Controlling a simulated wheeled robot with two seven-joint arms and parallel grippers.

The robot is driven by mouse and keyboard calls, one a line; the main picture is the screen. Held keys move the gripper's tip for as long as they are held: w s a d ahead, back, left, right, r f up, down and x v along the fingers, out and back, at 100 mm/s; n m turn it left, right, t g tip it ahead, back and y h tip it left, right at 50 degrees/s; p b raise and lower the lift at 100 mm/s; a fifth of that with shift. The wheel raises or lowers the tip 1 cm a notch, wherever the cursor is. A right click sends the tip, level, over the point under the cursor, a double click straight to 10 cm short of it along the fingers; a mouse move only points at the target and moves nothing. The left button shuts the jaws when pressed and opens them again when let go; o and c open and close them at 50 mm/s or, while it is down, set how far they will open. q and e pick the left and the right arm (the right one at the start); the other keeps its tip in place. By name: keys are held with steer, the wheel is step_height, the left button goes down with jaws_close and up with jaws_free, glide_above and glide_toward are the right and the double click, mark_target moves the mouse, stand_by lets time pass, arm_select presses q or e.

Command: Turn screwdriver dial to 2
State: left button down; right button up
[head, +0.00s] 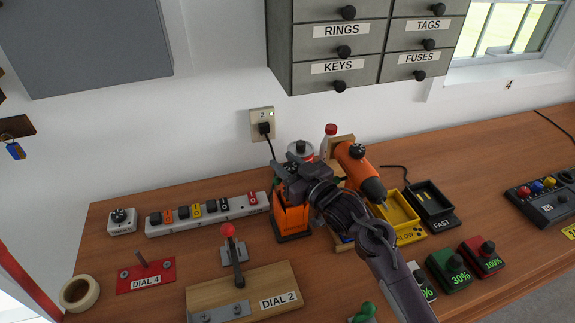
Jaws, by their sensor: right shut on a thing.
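My right gripper (284,180) reaches in from the lower right and is shut at the top of an orange object (291,219) on a dark base. The fingers hide what exactly they grip there; I cannot read any dial setting under them. To the right, an orange power tool (350,166) with a dark nose leans down to the right from a wooden stand. A black knob (357,151) shows on its top; its setting is too small to read. My left gripper is not in view.
A power strip (225,211) and a small white dial box (122,221) stand at the left. The DIAL 2 board (262,281) with a red-topped lever is in front. Yellow tray (412,236) and black FAST tray (441,221) sit right of my arm.

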mark_target(296, 171)
steer(key=shift+s+n+g+y, duration=0.1)
steer(key=shift+n+g+y, duration=0.6)
steer(key=shift+y, duration=0.1)
steer(key=shift+a, duration=0.1)
steer(key=o, duration=1)
steer(key=shift+s+d+f+b, duration=0.1)
steer(key=shift+s+d+b, duration=0.15)
steer(key=shift+b, duration=0.1)
steer(key=b+v, duration=0.2)
steer(key=v, duration=0.5)
steer(key=shift+c, duration=0.3)
